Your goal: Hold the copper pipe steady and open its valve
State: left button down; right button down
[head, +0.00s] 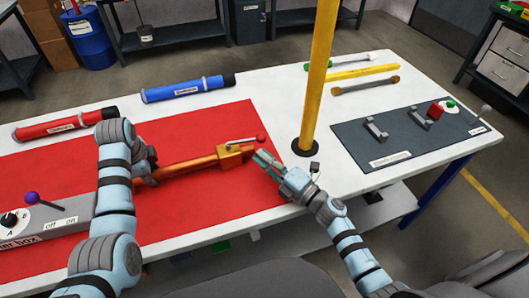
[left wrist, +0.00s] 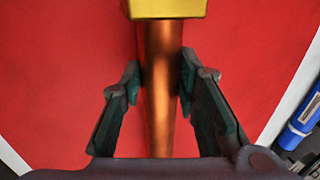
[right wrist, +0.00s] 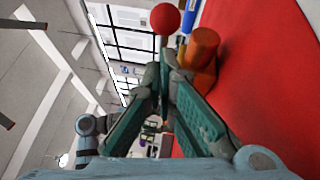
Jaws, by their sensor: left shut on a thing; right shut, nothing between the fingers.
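The copper pipe (head: 192,165) lies over the red mat. A brass valve body (head: 231,154) is near its right end; its lever runs right to a red knob (head: 262,138). My left gripper (head: 151,169) is shut on the pipe. In the left wrist view the pipe (left wrist: 161,85) runs between the left fingers (left wrist: 160,90), with the brass block (left wrist: 165,8) beyond. My right gripper (head: 260,158) is shut and empty by the pipe's right end, just below the knob. In the right wrist view the knob (right wrist: 165,18) is beyond the right fingertips (right wrist: 167,62); contact is unclear.
A yellow post (head: 318,80) stands on the table right of the valve. Red (head: 60,125) and blue (head: 185,89) tubes lie at the left and back. A control box (head: 70,222) is at the left front. A dark grey mat (head: 385,142) with holders is at the right.

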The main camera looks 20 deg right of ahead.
aim_at(261, 142)
jog(key=shift+w+d+r, duration=0.15)
jog(key=shift+w+d, duration=0.1)
jog(key=shift+w, duration=0.45)
jog(key=shift+w, duration=0.1)
jog(key=shift+w+d, duration=0.25)
jog(key=shift+w, duration=0.3)
jog(key=shift+w+d, duration=0.25)
jog(key=shift+w, duration=0.25)
jog(key=s, duration=0.2)
jog(key=s+f, duration=0.1)
jog(key=s, duration=0.2)
jog(key=shift+s+d, duration=0.1)
jog(key=shift+s, duration=0.05)
jog(key=v, duration=0.5)
jog(key=d+v, duration=0.1)
jog(key=v, duration=0.2)
jog(key=shift+d+r, duration=0.1)
pick_arm(q)
jog(key=c, duration=1.2)
grip_release()
jog(key=shift+o, duration=0.2)
